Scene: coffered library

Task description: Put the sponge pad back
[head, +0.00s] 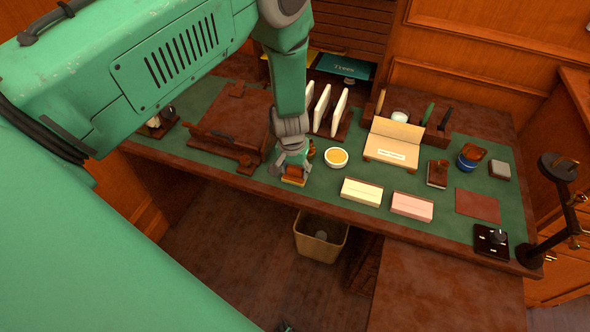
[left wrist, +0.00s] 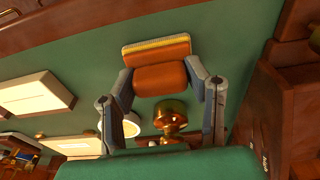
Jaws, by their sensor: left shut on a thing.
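The sponge pad (head: 294,174) is an orange-brown block with a yellow layer along one side. My left gripper (head: 292,165) is shut on it near the front edge of the desk's green top. In the left wrist view the pad (left wrist: 160,75) sits between the two fingers of the left gripper (left wrist: 160,80). I cannot tell whether the pad touches the desk. A round white dish (head: 336,157) with a yellow-orange filling stands just right of the gripper. My right gripper is not in view.
A small brass object (left wrist: 171,117) stands close behind the gripper. Yellow (head: 361,192) and pink (head: 412,206) blocks lie to the right. White upright panels (head: 323,108) stand behind. A bin (head: 320,238) is on the floor below. A dark metal stand (head: 562,205) is at far right.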

